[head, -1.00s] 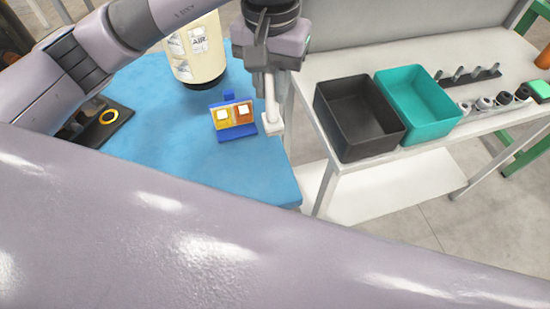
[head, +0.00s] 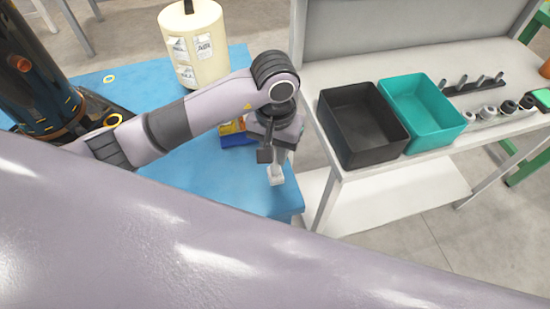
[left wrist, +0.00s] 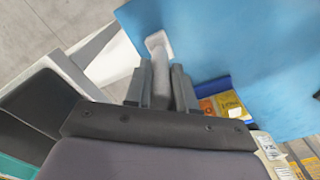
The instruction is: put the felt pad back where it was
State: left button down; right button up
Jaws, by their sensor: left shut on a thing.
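My left gripper (head: 274,155) is shut on a pale grey-white piece with a stem and a small blocky end, which I take to be the felt pad (head: 276,178). The held felt pad (left wrist: 158,44) also shows between the fingers of my left gripper (left wrist: 160,76) in the left wrist view. It hangs near the front right edge of the blue surface (head: 225,185); whether it touches that surface I cannot tell. A blue holder (head: 235,139) with yellow and orange packets stands behind the gripper, partly hidden by my arm. My right gripper is not in view.
A cream cylinder (head: 200,50) with labels stands at the back of the blue surface. To the right, a white table (head: 440,65) carries a black bin (head: 355,150) and a teal bin (head: 420,140). A dark cylinder (head: 30,85) stands at the left.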

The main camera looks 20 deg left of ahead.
pick_arm(q)
notch_tip(320, 180, down, 4)
jog(key=shift+r, duration=0.25)
jog(key=shift+f, duration=0.1)
jog(key=c, duration=0.9)
grip_release()
jog(key=shift+c, duration=0.2)
